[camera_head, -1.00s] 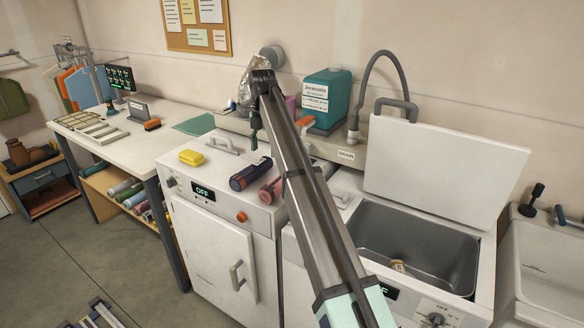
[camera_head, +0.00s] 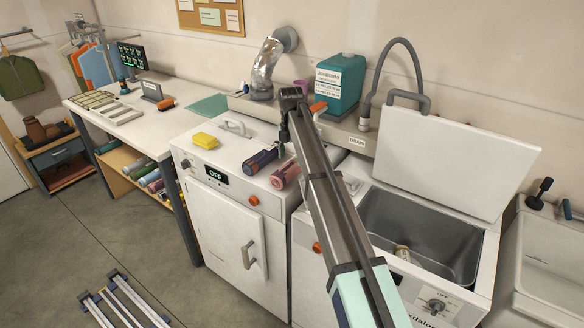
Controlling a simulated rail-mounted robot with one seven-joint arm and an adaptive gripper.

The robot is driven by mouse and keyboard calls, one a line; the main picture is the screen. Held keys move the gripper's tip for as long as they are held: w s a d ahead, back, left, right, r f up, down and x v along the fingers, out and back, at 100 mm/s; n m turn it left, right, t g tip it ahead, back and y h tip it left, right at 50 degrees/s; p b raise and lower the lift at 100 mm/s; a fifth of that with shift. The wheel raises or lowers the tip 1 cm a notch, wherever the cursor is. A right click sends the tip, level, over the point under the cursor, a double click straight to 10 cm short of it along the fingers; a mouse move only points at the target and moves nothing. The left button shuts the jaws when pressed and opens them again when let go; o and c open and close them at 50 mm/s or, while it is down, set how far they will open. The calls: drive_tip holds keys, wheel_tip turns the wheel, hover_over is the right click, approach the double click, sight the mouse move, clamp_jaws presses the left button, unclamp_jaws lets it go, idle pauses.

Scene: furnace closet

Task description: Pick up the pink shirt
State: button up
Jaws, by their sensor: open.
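No spread-out pink shirt shows clearly. A pinkish-red rolled item (camera_head: 285,175) lies on top of the white front-loading machine; I cannot tell whether it is a shirt. A dark blue roll with a reddish end (camera_head: 260,160) lies just left of it. My gripper (camera_head: 284,140) is small and dark, hanging down from the end of my arm above the back of the machine top. It is open and appears empty, apart from the rolls. Orange and blue shirts (camera_head: 95,66) hang at the far left.
A yellow block (camera_head: 206,141) sits on the machine top. A teal canister (camera_head: 340,84), a drain tap (camera_head: 364,118) and a silver duct (camera_head: 266,66) stand behind. An open-lidded steel tub (camera_head: 425,235) is at right. A ladder-like frame (camera_head: 122,302) lies on the floor.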

sight(292, 164)
drive_tip(key=shift+w+d+f+p, duration=0.1)
drive_tip(key=shift+f+p, duration=0.55)
drive_tip(key=shift+f, duration=0.7)
drive_tip(key=shift+d+f+p, duration=0.1)
drive_tip(key=shift+f+p, duration=0.55)
drive_tip(key=shift+f, duration=0.7)
drive_tip(key=c, duration=1)
